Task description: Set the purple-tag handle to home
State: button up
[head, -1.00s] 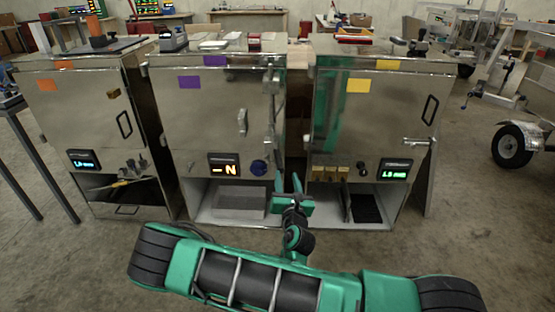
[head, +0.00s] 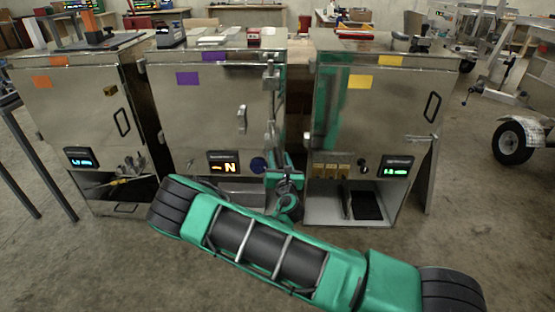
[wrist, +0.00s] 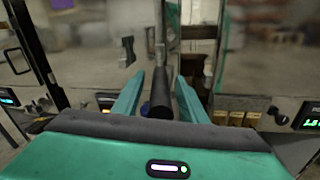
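The purple-tag cabinet (head: 205,120) is the middle metal cabinet, with a purple tag (head: 187,79) on its door. Its orange display (head: 224,168) reads "– N". An upright rod-like handle (head: 271,100) runs along its right front edge. In the wrist view the handle's metal rod (wrist: 160,35) and its black grip end (wrist: 161,95) lie between my fingers. My gripper (head: 281,165) is at the cabinet's lower right front, partly hidden by my arm. It shows in the wrist view (wrist: 160,88) with fingers apart on both sides of the grip; contact cannot be told.
A blue knob (head: 258,165) sits just left of my gripper. A small latch (head: 242,119) is on the door. The orange-tag cabinet (head: 75,110) stands left and the yellow-tag cabinet (head: 375,125) right, close by across a narrow gap. Floor in front is open.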

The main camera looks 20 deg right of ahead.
jog(key=shift+w, duration=0.4)
jog(key=shift+c, duration=0.4)
grip_shut()
jog(key=shift+h, duration=0.3)
